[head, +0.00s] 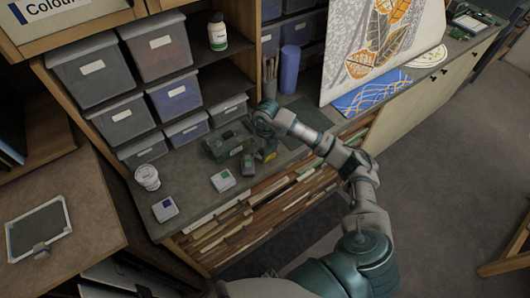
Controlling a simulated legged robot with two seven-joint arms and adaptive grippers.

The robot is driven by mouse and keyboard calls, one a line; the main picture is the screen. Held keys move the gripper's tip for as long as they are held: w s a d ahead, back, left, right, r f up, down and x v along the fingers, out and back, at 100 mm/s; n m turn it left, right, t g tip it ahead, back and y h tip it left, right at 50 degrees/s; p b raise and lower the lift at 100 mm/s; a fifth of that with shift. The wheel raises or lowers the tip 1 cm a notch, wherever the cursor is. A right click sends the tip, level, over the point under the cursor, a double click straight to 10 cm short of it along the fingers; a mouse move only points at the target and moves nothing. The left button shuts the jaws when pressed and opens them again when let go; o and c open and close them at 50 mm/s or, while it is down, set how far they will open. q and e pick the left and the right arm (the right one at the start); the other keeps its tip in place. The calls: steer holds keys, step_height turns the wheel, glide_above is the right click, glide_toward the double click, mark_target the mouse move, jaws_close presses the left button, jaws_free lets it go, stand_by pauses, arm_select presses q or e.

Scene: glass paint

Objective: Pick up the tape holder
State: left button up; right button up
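A dark green, bulky object (228,143) that looks like the tape holder sits on the counter below the shelves; I cannot be sure of its identity. A small yellow and dark piece (269,149) is at its right end. My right arm reaches in from the lower right. Its wrist and gripper (263,122) are just above and right of the green object, close to the yellow piece. The fingers are small and dark here, so I cannot tell whether they are open, shut or touching anything. My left gripper is not in view.
Grey drawer bins (122,117) fill the shelves behind. A white tub (148,177) and small boxes (165,209) stand on the counter at left. A blue cylinder (289,68) and a leaf-pattern panel (375,45) stand behind my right arm. Wood strips fill the rack below.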

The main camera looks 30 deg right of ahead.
steer(key=shift+s+d+f, duration=0.1)
steer(key=shift+d, duration=0.35)
steer(key=c, duration=0.3)
steer(key=shift+s+d+f, duration=0.15)
steer(key=shift+d, duration=0.45)
steer(key=shift+c, duration=1.2)
steer(key=shift+a, duration=0.55)
steer(key=shift+r, duration=0.4)
step_height(320, 180, up, 3)
steer(key=shift+f+b, duration=0.1)
steer(key=shift+b, duration=0.55)
steer(key=s+a+r+b, duration=0.1)
steer(key=s+a+b, duration=0.1)
steer(key=s, duration=1.3)
steer(key=shift+s+a+r+b, duration=0.25)
steer(key=shift+a+r+b, duration=0.05)
steer(key=shift+a+r, duration=0.05)
steer(key=o, duration=0.7)
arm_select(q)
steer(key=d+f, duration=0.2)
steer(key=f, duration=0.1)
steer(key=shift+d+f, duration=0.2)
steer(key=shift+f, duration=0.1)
arm_select(e)
steer(key=shift+d, duration=0.1)
steer(key=c, duration=0.5)
